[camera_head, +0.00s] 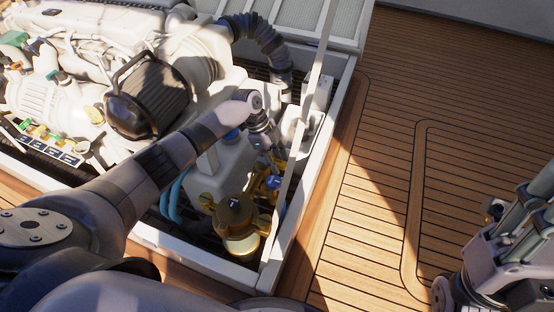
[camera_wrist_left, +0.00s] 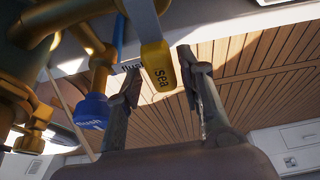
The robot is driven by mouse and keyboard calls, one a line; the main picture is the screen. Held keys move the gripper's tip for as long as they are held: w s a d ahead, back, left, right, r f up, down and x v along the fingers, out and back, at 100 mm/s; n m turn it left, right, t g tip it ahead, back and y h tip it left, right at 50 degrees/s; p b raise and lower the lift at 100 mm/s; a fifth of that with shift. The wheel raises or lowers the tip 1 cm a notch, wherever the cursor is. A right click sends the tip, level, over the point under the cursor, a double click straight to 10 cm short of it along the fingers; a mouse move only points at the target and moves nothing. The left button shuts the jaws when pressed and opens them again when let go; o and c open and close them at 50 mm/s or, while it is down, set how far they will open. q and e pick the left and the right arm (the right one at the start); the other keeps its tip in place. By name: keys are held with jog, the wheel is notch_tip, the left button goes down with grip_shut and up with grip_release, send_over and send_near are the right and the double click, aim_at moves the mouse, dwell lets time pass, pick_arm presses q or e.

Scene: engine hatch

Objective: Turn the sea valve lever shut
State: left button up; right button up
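The sea valve lever (camera_wrist_left: 158,66) has a yellow grip marked "sea" on a grey arm that comes down from the top of the left wrist view. My left gripper (camera_wrist_left: 162,70) is open, with one finger on each side of the yellow grip in that view. I see a gap beside the grip, and I cannot tell how deep it sits between the fingers. In the head view my left gripper (camera_head: 275,152) points down into the hatch beside the brass strainer (camera_head: 238,218), and the lever is mostly hidden there. My right gripper (camera_head: 515,235) is at the lower right, away from the hatch; its fingers are unclear.
A blue knob marked "flush" (camera_wrist_left: 91,112) on brass piping is close to my left finger in the wrist view. The white hatch frame (camera_head: 318,150) and a pale upright bar stand close to my gripper. The engine (camera_head: 150,90) fills the left. The deck (camera_head: 450,130) is clear.

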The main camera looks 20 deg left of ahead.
aim_at(264, 160)
pick_arm(q)
jog(key=shift+o, duration=0.3)
jog(key=shift+w+a+r, duration=0.1)
jog(key=shift+a+r, duration=0.05)
jog(key=shift+r, duration=0.1)
jog(key=v, duration=1.1)
jog(key=shift+r, duration=0.25)
